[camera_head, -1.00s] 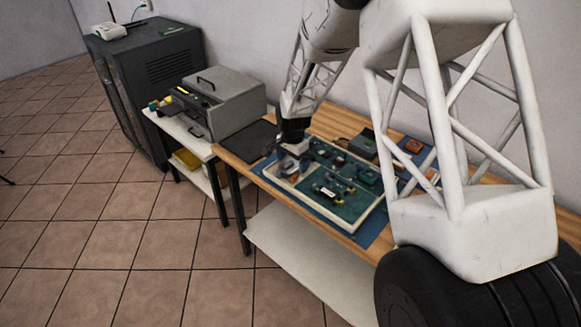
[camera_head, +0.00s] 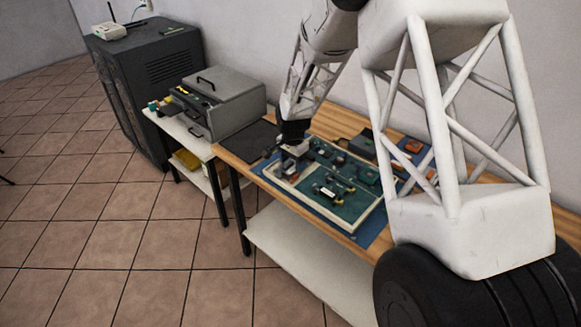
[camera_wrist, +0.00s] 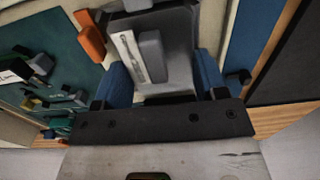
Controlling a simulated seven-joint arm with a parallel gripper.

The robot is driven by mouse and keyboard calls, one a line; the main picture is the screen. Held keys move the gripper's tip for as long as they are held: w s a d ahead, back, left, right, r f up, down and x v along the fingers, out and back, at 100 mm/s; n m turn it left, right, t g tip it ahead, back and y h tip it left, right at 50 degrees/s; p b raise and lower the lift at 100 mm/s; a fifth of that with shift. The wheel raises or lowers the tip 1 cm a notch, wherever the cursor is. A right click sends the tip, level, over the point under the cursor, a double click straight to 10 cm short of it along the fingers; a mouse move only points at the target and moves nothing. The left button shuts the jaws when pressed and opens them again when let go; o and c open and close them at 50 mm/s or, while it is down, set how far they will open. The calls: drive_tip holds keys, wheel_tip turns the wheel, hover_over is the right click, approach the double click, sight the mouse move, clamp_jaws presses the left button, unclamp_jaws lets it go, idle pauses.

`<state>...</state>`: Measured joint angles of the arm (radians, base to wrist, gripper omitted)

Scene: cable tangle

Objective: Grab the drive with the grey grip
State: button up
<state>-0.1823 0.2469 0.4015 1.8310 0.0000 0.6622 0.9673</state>
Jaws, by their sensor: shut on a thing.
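The drive with the grey grip (camera_wrist: 151,57) is in the wrist view, a dark grey block with a raised grey grip and a white label strip beside the grip. My gripper (camera_wrist: 161,82) has its two blue-padded fingers on either side of the drive, shut on it. In the head view my gripper (camera_head: 295,150) is low over the far left part of the board on the wooden table. The drive is too small there to make out clearly.
An orange piece (camera_wrist: 90,36) lies just left of the drive. The green board (camera_head: 350,205), with several connectors and small parts, sits in a pale frame on a blue mat. A dark pad (camera_head: 248,141) lies left of it. A grey case (camera_head: 226,100) stands on the side table.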

drive_tip(key=shift+r, duration=0.2)
drive_tip(key=shift+r, duration=0.55)
wheel_tip(320, 180, up, 2)
drive_tip(key=shift+r, duration=0.1)
drive_tip(key=s+d, duration=0.1)
drive_tip(key=s, duration=0.4)
drive_tip(key=s+d+r, duration=0.1)
drive_tip(key=s, duration=0.4)
drive_tip(key=s+d, duration=0.1)
drive_tip(key=s, duration=0.4)
drive_tip(key=shift+s+r, duration=0.15)
drive_tip(key=shift+s, duration=0.25)
drive_tip(key=shift+a, duration=0.1)
